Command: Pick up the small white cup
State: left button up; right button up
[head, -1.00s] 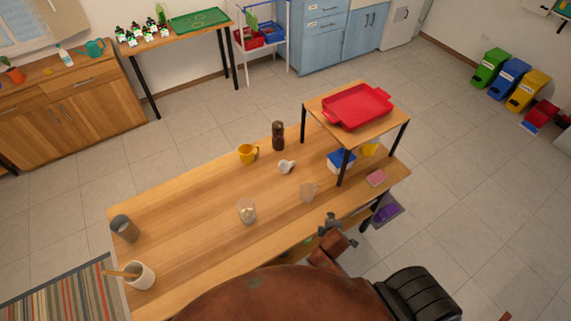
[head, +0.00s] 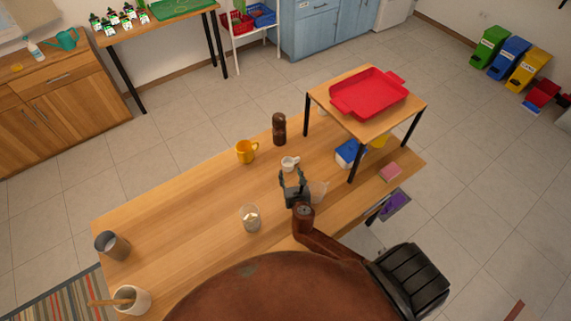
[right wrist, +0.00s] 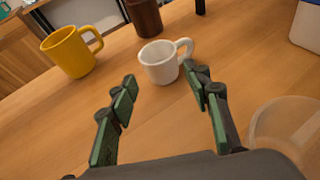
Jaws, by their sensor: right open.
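The small white cup (head: 290,163) stands upright on the wooden table, with its handle toward the right in the right wrist view (right wrist: 161,64). My right gripper (head: 292,177) is open and empty, just on the near side of the cup. In the right wrist view its two fingers (right wrist: 161,88) point at the cup, which lies beyond the fingertips and between their lines, the handle close to the right finger. The fingers look apart from the cup. My left gripper is not in view.
A yellow mug (head: 246,151) stands left of the cup and a brown grinder (head: 279,129) behind it. A clear glass (right wrist: 290,128) is close at the right finger. Another glass (head: 251,218) stands nearer left. A raised shelf with a red tray (head: 369,92) is at right.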

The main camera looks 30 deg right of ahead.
aim_at(288, 164)
jog(key=x, duration=0.3)
jog(key=shift+s, duration=0.1)
jog(key=shift+w+d, duration=0.2)
jog(key=shift+w, duration=0.05)
jog(key=b+x, duration=0.1)
jog(key=x, duration=0.2)
jog(key=shift+w+f, duration=0.2)
jog(key=shift+w, duration=0.15)
jog(key=shift+w+d+f, duration=0.15)
jog(key=shift+w, duration=0.25)
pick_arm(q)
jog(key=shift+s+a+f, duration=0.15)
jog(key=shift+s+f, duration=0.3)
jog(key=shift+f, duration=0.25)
pick_arm(e)
jog(key=shift+c, duration=0.5)
jog(key=c, duration=0.8)
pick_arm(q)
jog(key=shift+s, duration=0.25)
pick_arm(e)
jog(key=shift+c, duration=0.5)
